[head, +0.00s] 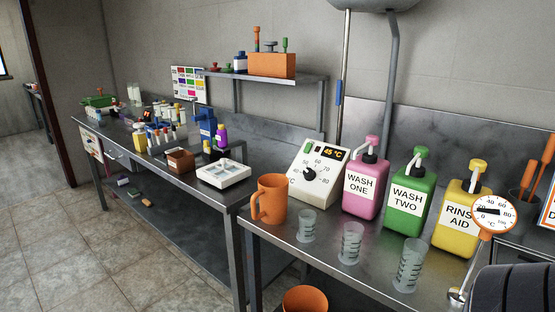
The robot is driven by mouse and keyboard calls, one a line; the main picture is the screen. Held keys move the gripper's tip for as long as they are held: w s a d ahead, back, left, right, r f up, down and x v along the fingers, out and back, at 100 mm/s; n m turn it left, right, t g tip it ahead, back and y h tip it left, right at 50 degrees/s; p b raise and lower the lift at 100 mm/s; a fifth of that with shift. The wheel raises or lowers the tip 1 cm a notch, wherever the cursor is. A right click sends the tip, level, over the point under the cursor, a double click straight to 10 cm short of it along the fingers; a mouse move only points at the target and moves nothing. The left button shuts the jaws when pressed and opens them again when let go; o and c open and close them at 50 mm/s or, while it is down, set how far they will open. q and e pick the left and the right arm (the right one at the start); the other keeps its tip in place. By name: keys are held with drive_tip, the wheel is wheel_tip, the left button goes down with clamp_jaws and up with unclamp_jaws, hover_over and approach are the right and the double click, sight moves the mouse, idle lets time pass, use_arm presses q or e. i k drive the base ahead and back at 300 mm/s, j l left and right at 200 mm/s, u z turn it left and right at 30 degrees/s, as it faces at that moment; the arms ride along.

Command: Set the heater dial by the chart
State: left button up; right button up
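The heater box (328,195) is cream-white and stands on the near steel bench, left of the pump bottles. Its black dial knob (310,174) sits in a ring of numbers, with 60, 70 and 80 readable. The lit display (335,153) at its top reads 45 °C, beside a green switch (309,146). A chart with coloured blocks (189,85) hangs on the back wall, its text too small to read. Part of another orange-and-white sheet (549,210) shows at the right edge. Neither of my grippers is in view.
An orange jug (270,199) stands just left of the heater, with clear measuring cups (351,243) in front. Pink (366,187), green (410,195) and yellow (458,215) pump bottles stand to its right. A round thermometer (493,213) partly overlaps the yellow bottle.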

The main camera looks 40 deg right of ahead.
sight(310, 175)
drive_tip(key=i+z, duration=0.2)
drive_tip(key=i, duration=0.2)
drive_tip(key=i+j+z, duration=0.2)
drive_tip(key=i, duration=0.2)
drive_tip(key=i+j+z, duration=0.2)
drive_tip(key=i, duration=0.15)
drive_tip(key=i+j+z, duration=0.2)
drive_tip(key=i+z, duration=0.15)
drive_tip(key=z, duration=0.15)
drive_tip(key=i+j+z, duration=0.3)
drive_tip(key=z, duration=0.15)
